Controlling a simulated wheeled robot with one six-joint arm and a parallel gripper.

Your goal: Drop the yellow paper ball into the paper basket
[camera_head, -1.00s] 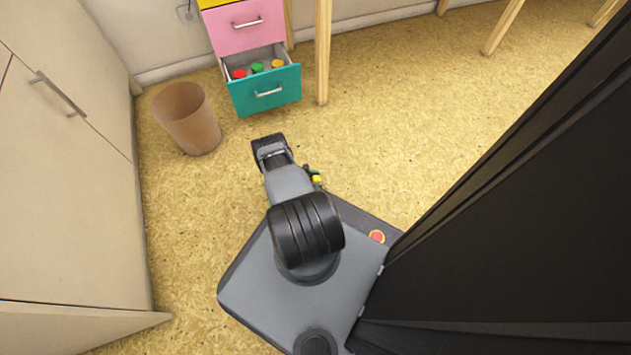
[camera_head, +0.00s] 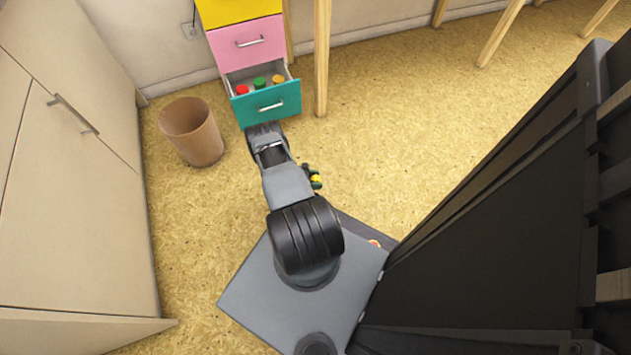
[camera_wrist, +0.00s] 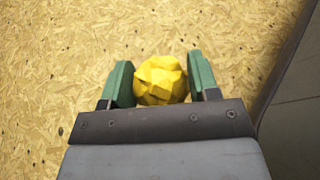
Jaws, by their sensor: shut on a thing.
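The yellow paper ball (camera_wrist: 160,81) sits between the two green fingers of my gripper (camera_wrist: 160,78) in the wrist view. The gripper is shut on it, with a finger on each side. In the head view my gripper (camera_head: 313,177) shows small beside my arm, with a bit of the yellow ball between its fingers. The paper basket (camera_head: 194,132) is a brown, open-topped bin on the floor, to the left of my gripper. Its mouth faces up, and its inside bottom is hidden.
A drawer unit (camera_head: 247,45) stands at the back wall. Its teal bottom drawer (camera_head: 268,105) is open, with several colored-lidded items in it, close to my arm. A beige cabinet (camera_head: 70,200) lines the left. Wooden legs (camera_head: 322,60) stand behind. Bare floor (camera_head: 420,130) lies to the right.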

